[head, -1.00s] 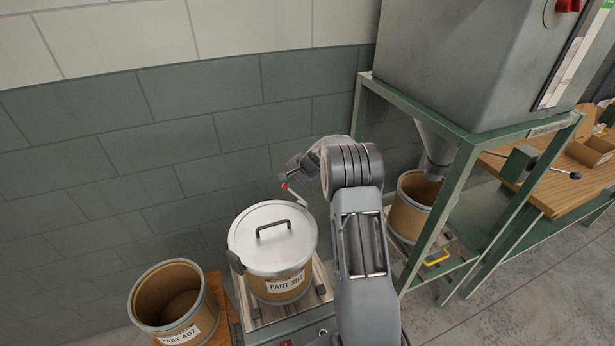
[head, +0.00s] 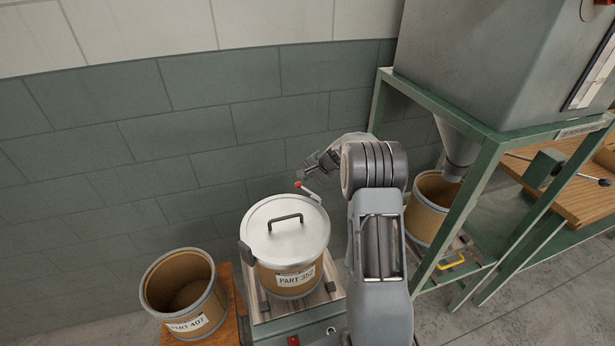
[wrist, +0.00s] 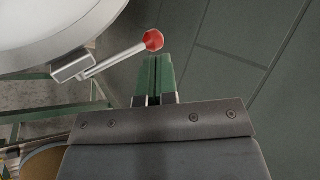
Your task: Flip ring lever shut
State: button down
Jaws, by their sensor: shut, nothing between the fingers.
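The ring lever is a thin metal rod with a red knob (head: 298,184), standing out from the back right of the lidded drum (head: 318,238) marked PART 352. In the wrist view the lever (wrist: 112,59) runs from a bracket at the lid's edge to its red knob (wrist: 153,40). The silver lid (head: 262,238) with a dark handle sits on the drum. My gripper (head: 305,173) is behind the drum, near the knob. In the wrist view the green fingers of my gripper (wrist: 156,62) are shut and empty, just below the knob; contact cannot be told.
An open drum (head: 168,302) marked PART 407 stands at the left on a wooden stand. Another open drum (head: 428,222) stands under the hopper (head: 458,150) inside a green frame (head: 483,190). The tiled wall (head: 170,130) is close behind my gripper.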

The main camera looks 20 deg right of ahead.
notch_tip(320, 180, up, 14)
jog(key=w+d+p, duration=0.1)
jog(key=shift+w+d, duration=0.25)
jog(key=shift+d, duration=0.1)
dwell(0.7)
jog(key=s+a+f+n+g+h, duration=0.1)
jog(key=s+f+n+g+h, duration=0.15)
jog(key=s+f, duration=0.4)
jog(key=s+a+r+n+h, duration=0.1)
jog(key=s+a+r+n, duration=0.1)
jog(key=s, duration=0.7)
jog(key=s+a+r+n, duration=0.3)
jog(key=s+a, duration=0.3)
jog(key=s, duration=0.3)
jog(key=s+a+r+n+h, duration=0.1)
jog(key=s+a+n, duration=0.3)
jog(key=s, duration=0.6)
jog(key=shift+a+r+t+h, duration=0.25)
jog(key=shift+r+t+h, duration=0.15)
jog(key=shift+r, duration=0.25)
